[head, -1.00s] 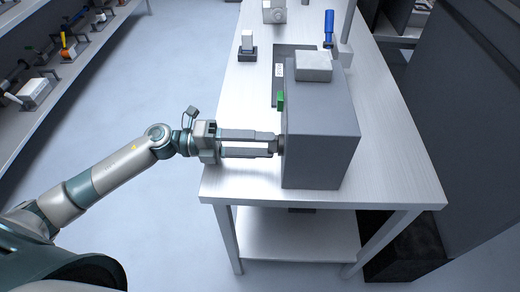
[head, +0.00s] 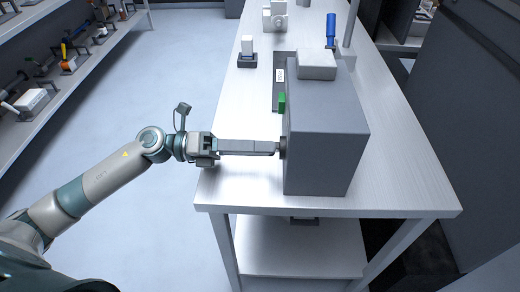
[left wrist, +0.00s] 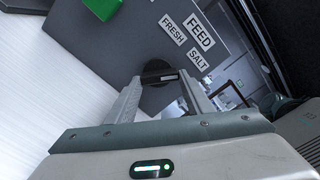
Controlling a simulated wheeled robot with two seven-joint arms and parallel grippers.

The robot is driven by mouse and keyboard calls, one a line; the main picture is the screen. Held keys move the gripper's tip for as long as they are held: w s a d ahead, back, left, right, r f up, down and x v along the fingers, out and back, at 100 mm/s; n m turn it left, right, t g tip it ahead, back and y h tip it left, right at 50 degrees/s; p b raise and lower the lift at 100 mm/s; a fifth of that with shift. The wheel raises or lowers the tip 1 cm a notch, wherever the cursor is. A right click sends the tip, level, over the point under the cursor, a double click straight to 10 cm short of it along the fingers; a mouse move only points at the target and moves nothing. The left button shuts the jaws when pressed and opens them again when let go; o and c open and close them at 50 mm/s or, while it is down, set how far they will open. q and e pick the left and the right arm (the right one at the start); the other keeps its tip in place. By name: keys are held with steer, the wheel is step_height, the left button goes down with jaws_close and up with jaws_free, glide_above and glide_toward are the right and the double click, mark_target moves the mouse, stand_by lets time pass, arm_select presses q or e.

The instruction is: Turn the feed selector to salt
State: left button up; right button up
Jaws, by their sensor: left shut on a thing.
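The feed selector is a dark round knob (head: 283,148) on the left-hand face of a grey box (head: 328,150). In the left wrist view the knob (left wrist: 157,73) has a raised dark bar with a pale mark toward its right end. The labels FEED (left wrist: 200,31), FRESH (left wrist: 172,29) and SALT (left wrist: 199,61) are on the panel near it; the pale mark is on the SALT label's side. My left gripper (head: 276,148) reaches the knob from the left and is shut on its bar, one finger at each end. My right gripper is not in view.
The box stands on a steel table (head: 225,190) near its front edge. A green block (head: 282,103) is on the box's left side. A white item in a dark holder (head: 247,58) and a blue-handled tool (head: 330,28) stand farther back. Shelves (head: 75,65) line the left.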

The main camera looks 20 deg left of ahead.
arm_select(q)
steer(key=o, duration=1)
steer(key=shift+o, duration=0.2)
steer(key=shift+a+f, duration=0.1)
steer(key=shift+a, duration=0.35)
steer(key=shift+s+a+b, duration=0.2)
steer(key=shift+a+b, duration=0.15)
steer(key=b+v, duration=0.1)
steer(key=v, duration=0.3)
steer(key=shift+f, duration=0.15)
steer(key=b+v, duration=0.2)
steer(key=v, duration=0.9)
steer(key=shift+a+r+b, duration=0.25)
steer(key=shift+a+b, duration=0.15)
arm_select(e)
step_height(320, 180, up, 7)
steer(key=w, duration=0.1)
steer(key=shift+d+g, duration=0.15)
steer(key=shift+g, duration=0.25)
